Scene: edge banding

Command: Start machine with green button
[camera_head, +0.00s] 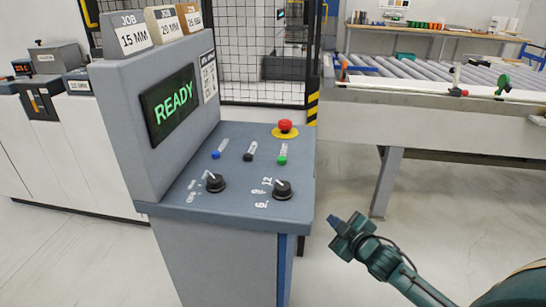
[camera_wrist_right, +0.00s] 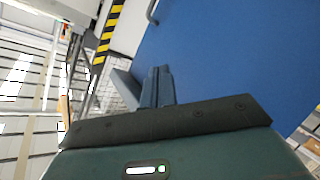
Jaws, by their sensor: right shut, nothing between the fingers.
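The green button (camera_head: 282,160) sits on the sloped top of the grey control console (camera_head: 240,200), at the right of a row with a black and a blue button. The console's screen (camera_head: 168,104) reads READY in green. My right gripper (camera_head: 335,222) is to the right of the console, lower than the button and apart from it. It is shut and empty. In the right wrist view the closed fingers (camera_wrist_right: 158,85) point toward the console's blue side panel (camera_wrist_right: 225,60). My left gripper is not in view.
A red emergency button (camera_head: 285,126) on a yellow base stands behind the green one. Two black knobs (camera_head: 283,188) are on the front of the panel. A roller conveyor (camera_head: 430,80) is at the right. The floor between console and conveyor is clear.

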